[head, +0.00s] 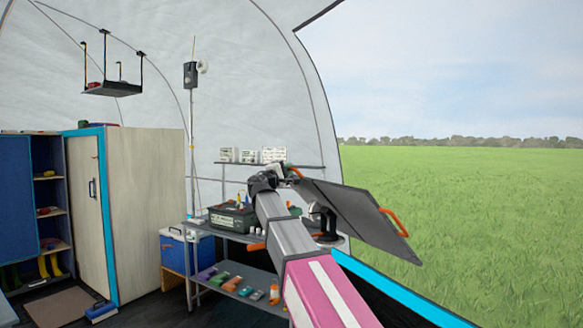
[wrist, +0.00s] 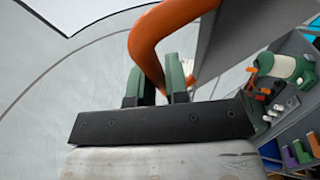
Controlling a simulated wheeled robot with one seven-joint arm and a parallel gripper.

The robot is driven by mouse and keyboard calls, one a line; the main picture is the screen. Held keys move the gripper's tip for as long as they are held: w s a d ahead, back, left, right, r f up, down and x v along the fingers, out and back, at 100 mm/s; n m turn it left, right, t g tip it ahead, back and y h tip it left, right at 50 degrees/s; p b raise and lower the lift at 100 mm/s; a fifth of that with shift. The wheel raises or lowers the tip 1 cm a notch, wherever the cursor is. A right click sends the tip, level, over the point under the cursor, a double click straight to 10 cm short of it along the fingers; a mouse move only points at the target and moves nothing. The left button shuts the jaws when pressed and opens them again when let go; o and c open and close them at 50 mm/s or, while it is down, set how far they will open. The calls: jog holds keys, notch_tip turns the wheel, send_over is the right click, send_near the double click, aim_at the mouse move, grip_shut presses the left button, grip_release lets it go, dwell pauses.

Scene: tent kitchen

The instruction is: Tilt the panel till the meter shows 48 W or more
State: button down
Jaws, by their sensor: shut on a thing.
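The panel (head: 362,217) is a flat dark grey board at the edge of the tent opening. It is tilted, sloping down to the right, on a dark stand (head: 326,222). It has an orange handle at its upper left edge and another orange handle (head: 394,222) at its right edge. My gripper (head: 287,172) is at the upper left edge. In the wrist view, its green fingers (wrist: 158,82) are shut around the orange handle (wrist: 150,50), with the panel's grey side (wrist: 228,45) beside it. White boxes (head: 273,154) stand on a shelf behind; I cannot tell whether one is the meter, and no reading is legible.
A metal table (head: 236,238) below my arm carries a green case (head: 232,217) and small items, with several coloured things on its lower shelf. A blue cooler (head: 186,248) and a wooden cabinet (head: 146,210) stand to the left. Open grass lies right of the panel.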

jog(key=shift+f, duration=0.15)
jog(key=c, duration=1.1)
grip_release()
jog(key=shift+c, duration=0.2)
jog(key=v, duration=1.1)
